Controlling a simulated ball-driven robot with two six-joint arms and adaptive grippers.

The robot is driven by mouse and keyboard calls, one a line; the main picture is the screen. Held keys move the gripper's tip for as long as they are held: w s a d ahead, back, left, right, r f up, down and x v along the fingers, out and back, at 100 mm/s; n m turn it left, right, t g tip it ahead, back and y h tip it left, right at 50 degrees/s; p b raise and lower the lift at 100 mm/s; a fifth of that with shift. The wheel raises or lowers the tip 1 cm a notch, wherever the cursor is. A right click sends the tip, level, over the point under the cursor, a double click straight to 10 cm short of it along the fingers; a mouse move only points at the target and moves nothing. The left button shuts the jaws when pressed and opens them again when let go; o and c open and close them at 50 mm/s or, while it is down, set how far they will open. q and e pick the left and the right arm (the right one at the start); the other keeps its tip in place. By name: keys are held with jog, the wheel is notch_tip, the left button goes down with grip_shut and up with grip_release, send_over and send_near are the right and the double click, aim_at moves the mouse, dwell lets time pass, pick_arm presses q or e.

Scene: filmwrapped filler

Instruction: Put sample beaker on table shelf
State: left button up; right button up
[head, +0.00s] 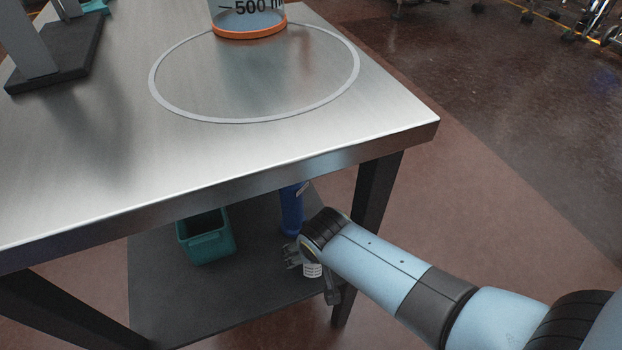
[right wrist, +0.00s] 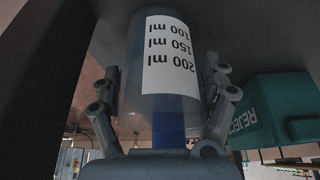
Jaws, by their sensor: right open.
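The sample beaker (right wrist: 170,60), clear with a white label marked 200, 150 and 100 ml, shows upside down in the right wrist view, against the dark table shelf (right wrist: 245,35). In the head view its label (head: 313,270) shows small beside my right gripper (head: 309,273). My right gripper is open, with its fingers on either side of the beaker, under the tabletop and over the shelf (head: 240,300). Whether the fingers touch the glass is not clear. The gripper hides most of the beaker in the head view. My left gripper is not in view.
A teal bin marked REJECT (head: 206,240) and a blue object (head: 291,212) are on the shelf. Table legs (head: 374,195) stand close by my right arm. A large orange-based beaker (head: 250,22) stands at the ring (head: 155,90) on the metal tabletop (head: 90,170).

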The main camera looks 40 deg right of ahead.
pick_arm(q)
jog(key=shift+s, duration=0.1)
pick_arm(e)
jog(key=shift+r, duration=0.1)
jog(key=shift+s+r+p, duration=0.1)
jog(key=shift+r+p, duration=0.2)
jog(key=shift+r, duration=0.05)
pick_arm(q)
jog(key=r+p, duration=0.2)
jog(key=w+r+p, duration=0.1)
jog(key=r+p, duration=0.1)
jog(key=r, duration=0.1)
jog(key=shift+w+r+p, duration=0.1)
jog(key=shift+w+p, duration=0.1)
jog(key=shift+p, duration=0.1)
pick_arm(e)
jog(key=v, duration=1.1)
jog(key=shift+s+a+r, duration=0.1)
jog(key=shift+s, duration=0.05)
